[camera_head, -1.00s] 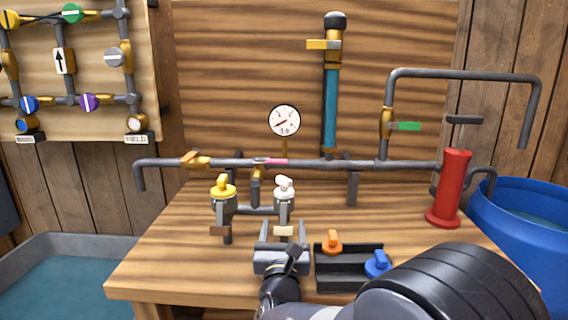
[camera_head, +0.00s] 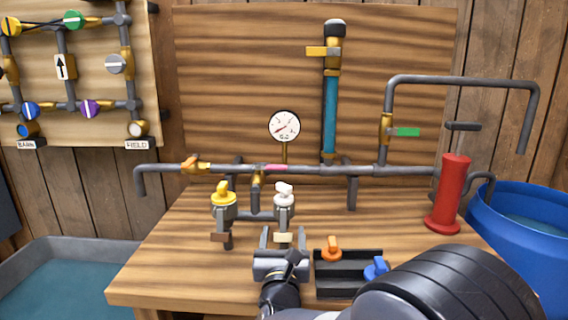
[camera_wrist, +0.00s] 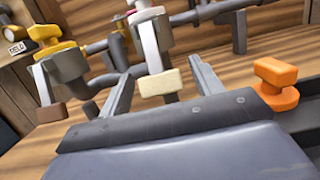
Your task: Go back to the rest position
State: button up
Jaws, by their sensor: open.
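My gripper (camera_head: 283,239) is low over the front of the wooden workbench (camera_head: 160,270). In the wrist view its two fingers (camera_wrist: 157,88) stand apart with nothing held between them. Beyond the fingers is a valve with a white knob (camera_head: 284,190), which also shows in the wrist view (camera_wrist: 146,14). A cream tag (camera_wrist: 159,83) hangs below it and shows between the fingers. A valve with a yellow knob (camera_head: 223,192) stands to its left, with a brown tag (camera_head: 220,237) below.
A black tray (camera_head: 346,284) with an orange knob (camera_head: 332,246) and a blue knob (camera_head: 376,267) sits right of my gripper. A grey pipe (camera_head: 320,168) with a gauge (camera_head: 285,126) crosses behind. A red cylinder (camera_head: 449,196) and a blue barrel (camera_head: 520,235) are at right.

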jog(key=shift+f+b, duration=0.3)
jog(key=shift+b, duration=0.15)
jog(key=s, duration=0.3)
jog(key=s+f, duration=0.1)
jog(key=s, duration=0.2)
jog(key=s+p, duration=0.1)
jog(key=s, duration=0.3)
jog(key=shift+a+f, duration=0.25)
jog(key=shift+f, duration=0.15)
jog(key=shift+w+d+r, duration=0.1)
jog(key=shift+w, duration=0.15)
jog(key=w, duration=0.3)
jog(key=w+r, duration=0.1)
jog(key=w, duration=0.2)
jog(key=w+r, duration=0.1)
jog(key=w, duration=0.2)
jog(key=shift+w+d+b, duration=0.2)
jog(key=shift+w+b, duration=0.05)
jog(key=shift+b, duration=0.15)
jog(key=shift+w+r+p, duration=0.15)
jog(key=shift+r+p, duration=0.15)
jog(key=shift+p, duration=0.35)
jog(key=p, duration=0.2)
jog(key=shift+s+a+r+g+p, duration=0.1)
jog(key=shift+s+g+p, duration=0.15)
jog(key=shift+g+p, duration=0.05)
